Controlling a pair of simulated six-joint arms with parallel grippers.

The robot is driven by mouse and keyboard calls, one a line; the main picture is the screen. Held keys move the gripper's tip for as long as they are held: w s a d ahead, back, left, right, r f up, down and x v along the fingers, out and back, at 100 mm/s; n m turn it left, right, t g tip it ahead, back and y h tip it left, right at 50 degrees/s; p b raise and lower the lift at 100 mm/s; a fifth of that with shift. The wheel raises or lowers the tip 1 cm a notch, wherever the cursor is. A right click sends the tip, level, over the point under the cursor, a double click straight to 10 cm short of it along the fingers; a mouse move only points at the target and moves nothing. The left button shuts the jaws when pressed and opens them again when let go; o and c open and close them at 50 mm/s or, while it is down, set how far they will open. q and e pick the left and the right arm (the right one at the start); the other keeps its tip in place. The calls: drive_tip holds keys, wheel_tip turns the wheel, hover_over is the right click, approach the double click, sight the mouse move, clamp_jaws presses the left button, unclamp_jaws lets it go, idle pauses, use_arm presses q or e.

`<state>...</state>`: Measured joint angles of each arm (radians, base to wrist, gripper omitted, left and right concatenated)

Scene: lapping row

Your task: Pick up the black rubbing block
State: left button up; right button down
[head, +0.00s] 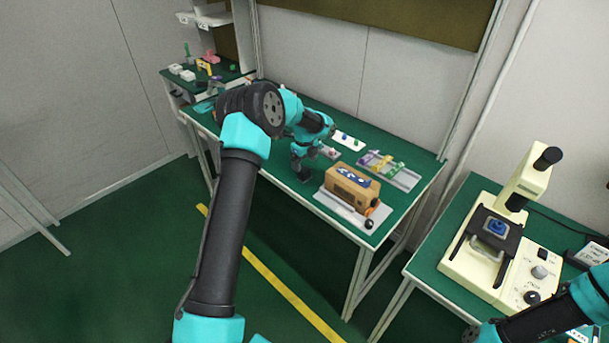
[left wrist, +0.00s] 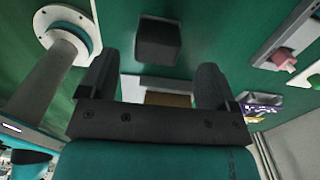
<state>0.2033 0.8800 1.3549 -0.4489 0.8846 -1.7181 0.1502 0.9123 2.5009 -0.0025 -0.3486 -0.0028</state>
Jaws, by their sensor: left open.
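The black rubbing block (left wrist: 158,42) shows in the left wrist view as a small dark block on the green bench top. It lies ahead of my left gripper (left wrist: 156,78), roughly between the lines of its two dark fingers. The fingers stand apart with nothing held between them. In the head view my left gripper (head: 303,173) points down over the bench, left of a cardboard box. There I cannot clearly separate the block from the dark fingers. My right arm enters at the lower right, but its gripper is not in view.
The cardboard box (head: 352,187) stands on a pale tray (head: 340,208) right of my left gripper. A cream machine (head: 500,245) stands on the right-hand bench. A smaller side bench (head: 219,77) holds several small items.

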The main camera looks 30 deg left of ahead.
sight(304, 169)
use_arm(q)
drive_tip(key=shift+s+d+f, duration=0.1)
drive_tip(key=shift+f, duration=1.2)
drive_tip(key=shift+s+f, duration=0.1)
drive_tip(key=shift+f, duration=1.2)
drive_tip(key=c, duration=1.1)
drive_tip(key=shift+o, duration=0.2)
drive_tip(key=shift+r, duration=0.15)
drive_tip(key=shift+w+r, duration=0.1)
drive_tip(key=shift+r, duration=1.45)
drive_tip(key=shift+s+d+r, duration=0.15)
drive_tip(key=shift+s, duration=0.1)
drive_tip(key=s+d+r, duration=0.1)
drive_tip(key=s+d, duration=0.7)
drive_tip(key=s, duration=0.5)
drive_tip(key=shift+s+r, duration=0.15)
drive_tip(key=shift+r, duration=0.05)
